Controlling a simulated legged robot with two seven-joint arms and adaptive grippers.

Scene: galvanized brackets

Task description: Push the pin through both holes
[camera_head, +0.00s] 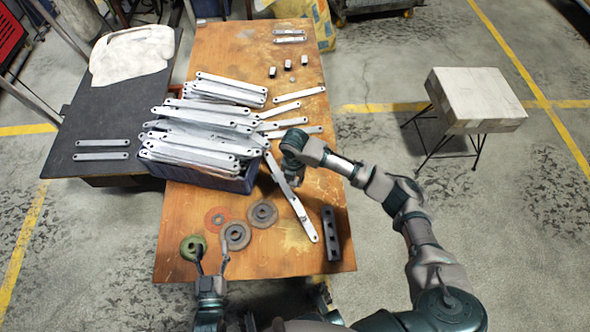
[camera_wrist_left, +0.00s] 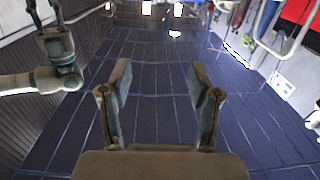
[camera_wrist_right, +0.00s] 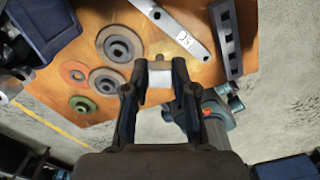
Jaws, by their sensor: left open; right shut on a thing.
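My right gripper (camera_wrist_right: 158,82) is shut on a small pale, block-like piece (camera_wrist_right: 159,76) with a short stub at its far end. It may be the pin; I cannot tell. In the head view my right gripper (camera_head: 292,181) is small and dark, over the table beside a long galvanized bracket (camera_head: 305,221) with end holes. That bracket also shows in the right wrist view (camera_wrist_right: 175,24), beyond my fingers and apart from the held piece. My left gripper (camera_head: 211,259) is open and empty at the table's near edge; its spread fingers (camera_wrist_left: 158,95) show in the left wrist view.
A blue bin (camera_head: 208,180) heaped with brackets stands on the wooden table (camera_head: 200,50). Round discs (camera_head: 262,213) lie near the front, with a dark slotted block (camera_head: 331,234) at right. A stool (camera_head: 474,98) stands right.

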